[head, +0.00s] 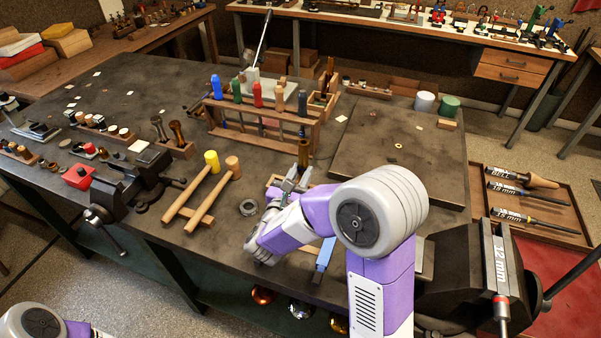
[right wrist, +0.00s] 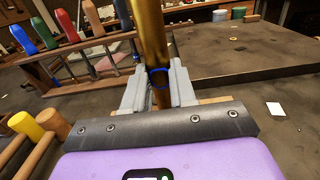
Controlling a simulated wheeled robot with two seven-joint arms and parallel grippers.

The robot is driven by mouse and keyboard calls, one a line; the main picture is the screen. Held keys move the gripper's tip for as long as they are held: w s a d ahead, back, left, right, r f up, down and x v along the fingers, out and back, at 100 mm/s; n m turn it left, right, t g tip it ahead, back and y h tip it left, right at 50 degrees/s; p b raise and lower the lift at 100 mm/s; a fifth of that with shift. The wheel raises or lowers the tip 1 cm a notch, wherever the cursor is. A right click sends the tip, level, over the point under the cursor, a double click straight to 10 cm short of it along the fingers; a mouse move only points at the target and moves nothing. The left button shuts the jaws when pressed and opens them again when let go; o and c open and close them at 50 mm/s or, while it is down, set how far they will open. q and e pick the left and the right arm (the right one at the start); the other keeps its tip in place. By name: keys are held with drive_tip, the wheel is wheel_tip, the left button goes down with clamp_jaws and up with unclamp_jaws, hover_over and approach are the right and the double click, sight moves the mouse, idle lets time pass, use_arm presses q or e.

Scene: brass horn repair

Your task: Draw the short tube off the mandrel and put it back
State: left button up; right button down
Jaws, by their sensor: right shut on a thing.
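My right gripper (head: 293,182) is shut on an upright brass tube (head: 304,152). In the right wrist view the tube (right wrist: 150,35) rises between the fingers (right wrist: 158,88), with a blue ring around it near the grip. A wooden block (head: 277,181) shows by the fingers; whether the tube's lower end stands in it is hidden. A mandrel marked 12 mm (head: 499,262), with a red band, is at the vise (head: 462,270) on the right; no tube shows on its visible part. My left gripper is out of view.
A rack of coloured-handled tools (head: 262,127) stands behind my right gripper. Two mallets (head: 203,187) and a metal ring (head: 249,207) lie to its left. A tray (head: 566,195) holds labelled mandrels at right. The flat board (head: 420,165) is mostly clear.

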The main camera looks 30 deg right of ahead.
drive_tip(key=shift+f+b, duration=0.3)
drive_tip(key=shift+f, duration=0.35)
drive_tip(key=shift+f, duration=0.2)
idle(1.1)
drive_tip(key=shift+f+b, duration=0.3)
drive_tip(key=shift+b, duration=0.1)
drive_tip(key=shift+f+b, duration=1.4)
drive_tip(key=shift+f, duration=0.3)
drive_tip(key=shift+s+f, duration=0.1)
drive_tip(key=shift+f, duration=0.05)
drive_tip(key=shift+s+d+f+b, duration=0.1)
drive_tip(key=shift+f+b, duration=0.2)
drive_tip(key=shift+b, duration=0.1)
